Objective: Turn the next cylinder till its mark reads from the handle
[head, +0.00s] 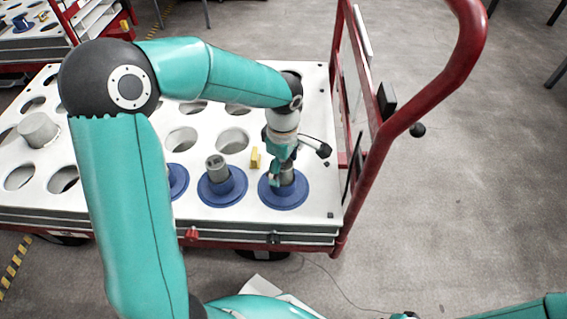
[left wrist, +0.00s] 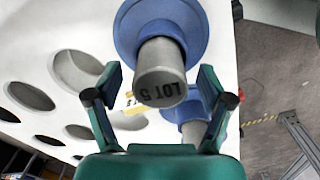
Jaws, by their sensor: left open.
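A grey cylinder (head: 287,174) stands in a blue flanged holder (head: 284,196) at the cart's front right corner. My left gripper (head: 281,176) is down at this cylinder. In the left wrist view the cylinder (left wrist: 160,72) shows its end face with a dark mark, LOT 5 (left wrist: 172,90). The open fingers of my left gripper (left wrist: 162,97) lie to either side with visible gaps. A second grey cylinder (head: 216,166) stands in another blue holder (head: 223,190) to the left. My right gripper is not in view.
The white cart top (head: 207,215) has several round holes. A small yellow block (head: 255,158) stands between the two cylinders. A red handle rail (head: 405,120) rises along the cart's right side. A wider grey cylinder (head: 38,129) stands at the left. Open floor lies right.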

